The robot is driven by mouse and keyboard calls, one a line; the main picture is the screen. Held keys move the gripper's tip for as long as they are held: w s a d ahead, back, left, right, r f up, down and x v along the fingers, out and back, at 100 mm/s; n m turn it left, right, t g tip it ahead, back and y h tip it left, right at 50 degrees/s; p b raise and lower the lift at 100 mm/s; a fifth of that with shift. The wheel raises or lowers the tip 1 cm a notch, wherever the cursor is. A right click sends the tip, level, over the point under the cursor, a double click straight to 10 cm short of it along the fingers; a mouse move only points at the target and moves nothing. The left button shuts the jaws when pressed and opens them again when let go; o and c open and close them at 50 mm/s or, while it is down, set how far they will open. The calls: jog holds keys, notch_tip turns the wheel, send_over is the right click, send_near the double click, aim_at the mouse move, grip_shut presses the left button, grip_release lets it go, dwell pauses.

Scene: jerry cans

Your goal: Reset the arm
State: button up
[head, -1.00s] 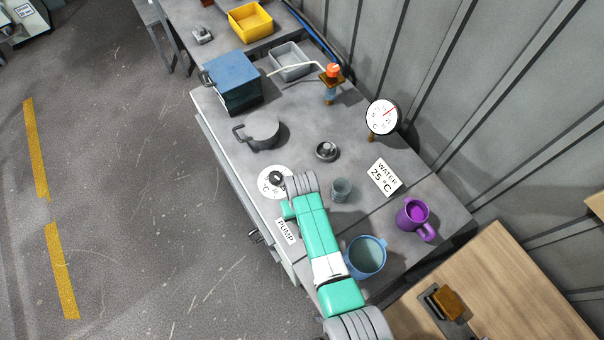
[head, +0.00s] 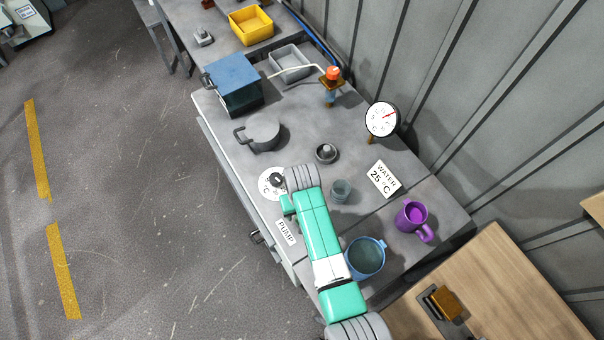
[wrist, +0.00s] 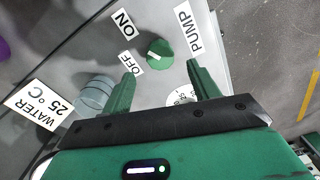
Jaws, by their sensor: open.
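My arm (head: 316,235) reaches over the grey table in the head view, with its jaws hidden there behind its own links. In the wrist view my gripper (wrist: 158,82) is open, and nothing is held between its two green fingers. Beyond the fingertips, a round green knob (wrist: 159,53) with a white mark sits on the table, between the ON label (wrist: 124,22), the OFF label (wrist: 131,62) and the PUMP label (wrist: 187,28). The fingers appear apart from the knob. A white dial (wrist: 181,96) shows partly behind the right finger.
A small glass (head: 341,190), a blue mug (head: 366,257) and a purple mug (head: 412,217) stand near my arm. A grey pot (head: 262,134), a blue box (head: 232,80) and a round gauge (head: 382,118) stand farther back.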

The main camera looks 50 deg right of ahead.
jog(key=shift+r, duration=1.3)
jog(key=w+a+r+n+t+h, duration=0.15)
jog(key=w+r+t, duration=0.25)
jog(key=w+r, duration=0.55)
jog(key=w+a+r+n+t+h, duration=0.15)
jog(key=w+r+t, duration=0.35)
jog(key=r, duration=0.7)
jog(key=w+a+r+t, duration=0.2)
jog(key=a+r+t, duration=0.15)
jog(key=r, duration=0.65)
jog(key=w+a+r+t, duration=0.2)
jog(key=a+r, duration=0.3)
jog(key=r, duration=0.6)
jog(key=s+a+r+n+t+y, duration=0.1)
jog(key=s+a+r+t, duration=0.4)
jog(key=r, duration=0.5)
jog(key=s+a+r+n+t+y, duration=0.1)
jog(key=s+a+r+n+t, duration=0.1)
jog(key=s+a+r, duration=0.55)
jog(key=s+a+r+n+t+y, duration=0.1)
jog(key=s+a+r+t, duration=0.3)
jog(key=r, duration=0.7)
notch_tip(320, 180, up, 12)
jog(key=d+p, duration=0.1)
jog(key=p, duration=1.1)
jog(key=shift+w+d, duration=0.15)
jog(key=shift+d, duration=0.2)
